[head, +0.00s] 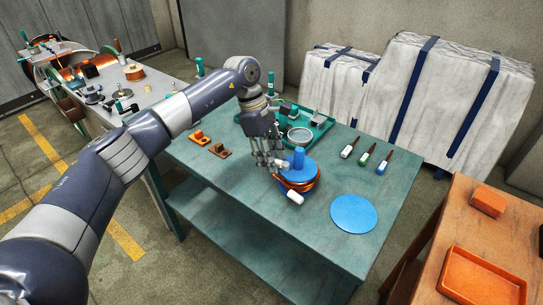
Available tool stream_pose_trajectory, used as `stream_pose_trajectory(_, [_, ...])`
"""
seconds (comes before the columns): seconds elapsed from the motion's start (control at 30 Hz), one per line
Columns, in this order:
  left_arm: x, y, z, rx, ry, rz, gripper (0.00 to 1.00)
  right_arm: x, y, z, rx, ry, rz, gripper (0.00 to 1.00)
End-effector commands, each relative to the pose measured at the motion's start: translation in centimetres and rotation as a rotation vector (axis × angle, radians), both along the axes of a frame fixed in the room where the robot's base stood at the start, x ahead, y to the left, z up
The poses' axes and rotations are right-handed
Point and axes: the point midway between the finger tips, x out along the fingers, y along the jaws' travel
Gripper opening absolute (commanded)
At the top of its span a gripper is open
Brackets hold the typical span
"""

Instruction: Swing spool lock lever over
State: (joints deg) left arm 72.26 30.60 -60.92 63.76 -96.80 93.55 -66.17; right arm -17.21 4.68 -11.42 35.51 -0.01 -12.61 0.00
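A spool (300,178) with a blue top and copper-coloured winding stands on the green table. A blue post (298,157) rises from its middle. A short white handle (295,197) sticks out at the spool's front; it looks like the end of the lock lever, but the rest of the lever is not clear. My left gripper (279,165) points down at the spool's left rear edge, close to the post and behind the white handle. Its fingers overlap the spool in the picture, so contact and finger opening cannot be told. My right gripper is out of view.
A blue disc (354,213) lies right of the spool. Several small bottle-like tools (367,157) lie behind it. A green tray (318,130) with parts stands behind my gripper. The table's front left is clear.

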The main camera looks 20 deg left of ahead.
Motion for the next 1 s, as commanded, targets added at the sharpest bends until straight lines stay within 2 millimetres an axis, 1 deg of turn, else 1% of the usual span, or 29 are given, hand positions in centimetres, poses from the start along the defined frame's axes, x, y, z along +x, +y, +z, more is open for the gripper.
stream_pose_trajectory(0.17, [0.0, 0.0, 0.7, 0.0, -0.001, 0.0, 0.38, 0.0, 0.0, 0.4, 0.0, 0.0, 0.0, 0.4])
stream_pose_trajectory(0.7, [0.0, 0.0, 5.8, 0.0, -0.001, 0.0, 0.38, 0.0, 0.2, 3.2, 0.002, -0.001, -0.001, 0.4])
stream_pose_trajectory(1.0, [0.0, 0.0, 6.0, 0.0, 0.0, 0.001, 0.38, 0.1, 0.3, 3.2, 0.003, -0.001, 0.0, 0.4])
